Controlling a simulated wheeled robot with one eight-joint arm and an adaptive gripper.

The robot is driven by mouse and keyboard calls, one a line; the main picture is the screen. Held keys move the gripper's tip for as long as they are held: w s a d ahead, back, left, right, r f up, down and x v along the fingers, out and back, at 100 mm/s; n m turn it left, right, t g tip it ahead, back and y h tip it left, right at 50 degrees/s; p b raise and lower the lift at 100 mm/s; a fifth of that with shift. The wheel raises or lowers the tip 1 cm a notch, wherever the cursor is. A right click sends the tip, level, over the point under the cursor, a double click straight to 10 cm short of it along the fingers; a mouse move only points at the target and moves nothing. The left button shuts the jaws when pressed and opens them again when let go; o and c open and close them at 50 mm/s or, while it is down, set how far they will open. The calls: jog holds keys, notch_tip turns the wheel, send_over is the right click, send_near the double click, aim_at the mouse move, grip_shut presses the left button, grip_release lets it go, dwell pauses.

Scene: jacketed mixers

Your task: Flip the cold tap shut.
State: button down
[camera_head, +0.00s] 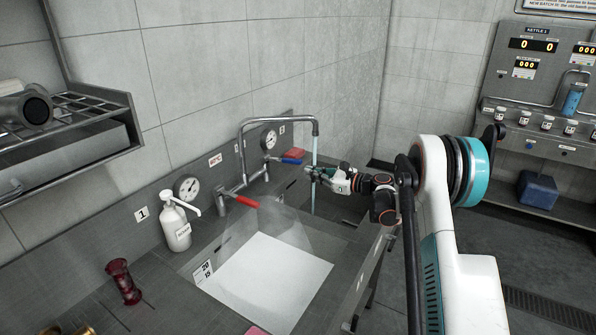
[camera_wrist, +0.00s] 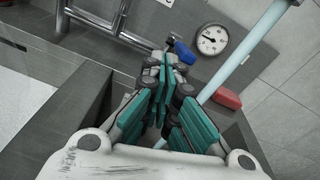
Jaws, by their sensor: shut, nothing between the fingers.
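The cold tap's blue lever (camera_head: 291,160) sticks out from the right end of the tap body, by the wall. It also shows in the wrist view (camera_wrist: 184,52), just beyond my fingertips and slightly right. My gripper (camera_head: 312,172) is over the right basin, to the right of the blue lever. In the wrist view my gripper (camera_wrist: 166,72) is shut and empty, its teal pads together. I see a small gap to the lever; contact is not clear. A pale water stream (camera_head: 314,145) falls from the spout (camera_head: 280,119), close to my fingers. The hot tap's red lever (camera_head: 245,201) points right.
A round gauge (camera_wrist: 212,39) and a red block (camera_wrist: 227,97) are near the blue lever. The left basin (camera_head: 215,250) holds a white surface. A soap bottle (camera_head: 176,226) and a dark red object (camera_head: 123,282) stand left on the counter.

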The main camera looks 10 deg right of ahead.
jog(key=d+f+m, duration=0.1)
jog(key=d+f+m+t, duration=0.1)
jog(key=w+d+f+y, duration=0.1)
jog(key=f, duration=0.1)
jog(key=shift+d+f+m+p, duration=0.1)
jog(key=shift+d+m+p, duration=0.25)
jog(key=shift+m+p, duration=0.05)
jog(key=b, duration=0.2)
send_near(283, 160)
jog(key=w+a+f, duration=0.2)
jog(key=w+f, duration=0.1)
jog(key=f, duration=0.1)
jog(key=shift+w+a+r, duration=0.15)
jog(key=shift+w, duration=0.05)
jog(key=shift+r, duration=0.1)
